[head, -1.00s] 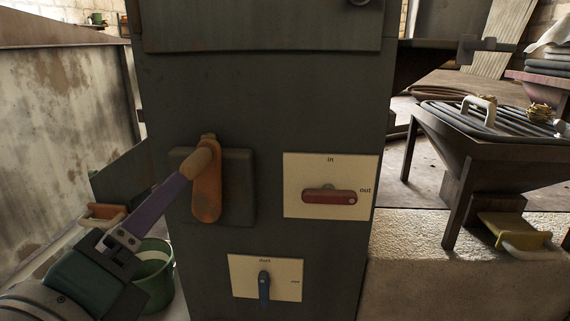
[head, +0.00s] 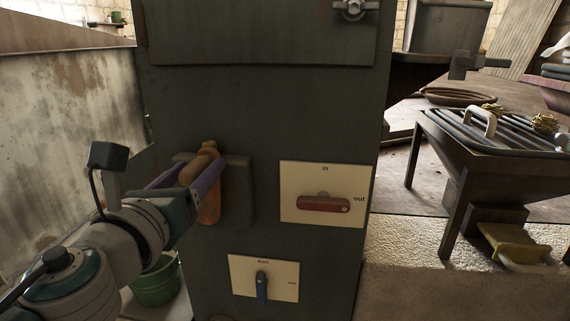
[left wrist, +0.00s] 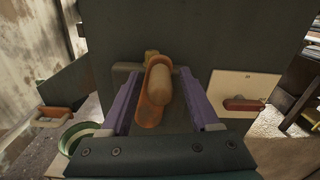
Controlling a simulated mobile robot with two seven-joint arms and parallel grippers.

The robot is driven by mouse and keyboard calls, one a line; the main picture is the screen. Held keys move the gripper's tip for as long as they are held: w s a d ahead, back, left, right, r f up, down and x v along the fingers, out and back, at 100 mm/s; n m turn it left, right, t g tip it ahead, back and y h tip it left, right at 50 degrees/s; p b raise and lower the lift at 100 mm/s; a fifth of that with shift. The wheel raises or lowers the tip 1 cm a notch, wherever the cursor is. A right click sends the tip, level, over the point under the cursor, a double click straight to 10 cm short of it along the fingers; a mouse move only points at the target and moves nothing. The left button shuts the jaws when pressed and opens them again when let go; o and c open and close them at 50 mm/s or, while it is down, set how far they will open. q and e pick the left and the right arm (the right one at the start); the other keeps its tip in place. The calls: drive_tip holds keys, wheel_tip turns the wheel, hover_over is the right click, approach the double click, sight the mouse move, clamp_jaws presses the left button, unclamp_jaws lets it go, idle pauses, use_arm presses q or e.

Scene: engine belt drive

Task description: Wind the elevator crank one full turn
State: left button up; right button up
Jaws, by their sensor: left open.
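The elevator crank is an orange arm (head: 209,207) with a tan wooden handle (head: 199,164), mounted on a dark block (head: 238,190) on the cabinet front. In the left wrist view the handle (left wrist: 161,84) and orange arm (left wrist: 152,112) lie between the spread fingers (left wrist: 164,100), with gaps on both sides. My right gripper is out of view.
A panel with a red lever (head: 323,204), marked in and out, is right of the crank. A lower panel has a blue lever (head: 262,287). A green bucket (head: 157,284) stands below my left arm. A grated table (head: 490,135) stands at right.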

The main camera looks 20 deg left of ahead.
use_arm(q)
drive_tip(key=shift+w, duration=0.1)
clamp_jaws()
idle(0.5)
idle(0.9)
